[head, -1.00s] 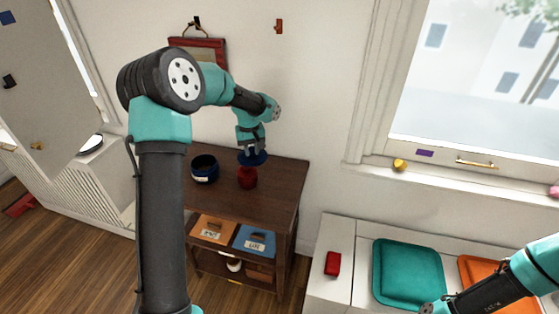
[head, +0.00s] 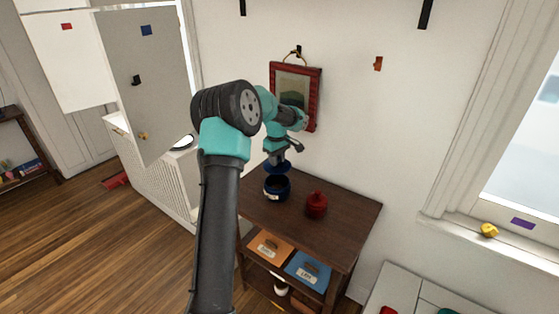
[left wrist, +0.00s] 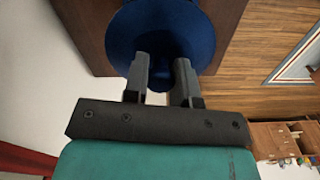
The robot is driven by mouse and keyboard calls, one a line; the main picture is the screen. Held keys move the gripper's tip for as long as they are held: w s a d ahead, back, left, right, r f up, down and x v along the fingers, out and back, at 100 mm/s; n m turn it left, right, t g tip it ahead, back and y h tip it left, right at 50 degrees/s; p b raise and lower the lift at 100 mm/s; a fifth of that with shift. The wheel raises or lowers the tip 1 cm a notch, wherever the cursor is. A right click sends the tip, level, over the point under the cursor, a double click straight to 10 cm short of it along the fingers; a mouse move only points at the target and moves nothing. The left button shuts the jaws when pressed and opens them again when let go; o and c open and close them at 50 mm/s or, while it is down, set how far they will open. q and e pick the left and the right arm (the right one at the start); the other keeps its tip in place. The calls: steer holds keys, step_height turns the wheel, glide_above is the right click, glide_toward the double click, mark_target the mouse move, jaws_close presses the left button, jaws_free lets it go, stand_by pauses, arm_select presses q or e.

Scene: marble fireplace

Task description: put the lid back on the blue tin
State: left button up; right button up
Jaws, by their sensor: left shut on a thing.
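The blue tin (head: 276,193) stands open-topped on the dark wooden cabinet, with a pale label on its front. Its blue lid (head: 272,168) is held level just above the tin's mouth in the head view; whether they touch, I cannot tell. My left gripper (head: 280,157) is shut on the lid from above. In the left wrist view, the lid (left wrist: 195,35) is a wide blue disc beyond the fingers of my left gripper (left wrist: 160,72), which close around its knob. The lid hides the tin there. My right gripper is not in view.
A red lidded jar (head: 316,206) stands right of the tin on the cabinet top (head: 345,215). Orange (head: 269,246) and blue (head: 307,270) labelled bins sit below. A red-framed picture (head: 314,98) hangs on the wall behind my left arm. The cabinet's front top is clear.

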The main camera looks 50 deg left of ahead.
arm_select(q)
steer(key=shift+f, duration=0.15)
steer(key=shift+f, duration=3.1)
steer(key=shift+f, duration=0.15)
steer(key=o, duration=1)
steer(key=shift+o, duration=0.3)
steer(key=o, duration=0.4)
